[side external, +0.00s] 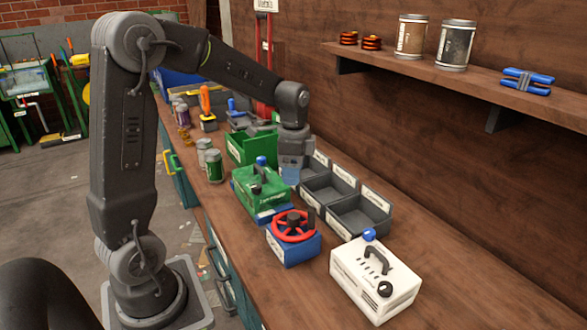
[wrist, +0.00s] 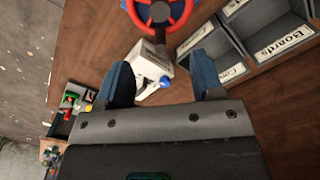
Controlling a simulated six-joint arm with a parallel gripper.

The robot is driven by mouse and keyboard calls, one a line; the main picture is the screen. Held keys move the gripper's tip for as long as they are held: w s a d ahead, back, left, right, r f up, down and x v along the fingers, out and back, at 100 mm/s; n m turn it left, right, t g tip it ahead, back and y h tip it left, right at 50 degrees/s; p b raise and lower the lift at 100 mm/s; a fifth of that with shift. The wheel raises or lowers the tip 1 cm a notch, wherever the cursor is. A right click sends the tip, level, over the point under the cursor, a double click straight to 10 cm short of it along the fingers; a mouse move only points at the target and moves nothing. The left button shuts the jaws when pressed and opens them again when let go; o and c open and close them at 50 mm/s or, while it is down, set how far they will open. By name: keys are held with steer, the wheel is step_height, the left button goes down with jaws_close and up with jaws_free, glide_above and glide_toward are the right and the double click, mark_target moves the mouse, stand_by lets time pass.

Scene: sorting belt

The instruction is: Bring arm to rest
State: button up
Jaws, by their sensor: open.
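My gripper (side external: 290,176) hangs from the arm above the wooden bench, beside the green box and the dark bins. In the wrist view its two blue fingers (wrist: 164,82) are spread apart with nothing held between them. The fingertips are partly hard to make out in the side view.
Grey bins (side external: 360,215) with labels line the bench. A green box with a handle (side external: 262,190), a blue block with a red wheel (side external: 293,245) and a white box (side external: 372,280) stand nearby. Cans (side external: 214,166) stand behind. A wall shelf (side external: 480,85) holds tins. The front right bench is clear.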

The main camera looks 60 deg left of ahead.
steer(key=s+d+r+n+t, duration=0.2)
steer(key=s+d+r+n, duration=0.2)
steer(key=s+d, duration=0.3)
steer(key=s+d+r+n+t, duration=0.3)
steer(key=s+d, duration=0.4)
steer(key=s, duration=0.2)
steer(key=shift+d+r+n+t, duration=0.2)
steer(key=shift+r+n+t, duration=0.1)
steer(key=shift+r+n, duration=0.1)
steer(key=shift+s, duration=0.1)
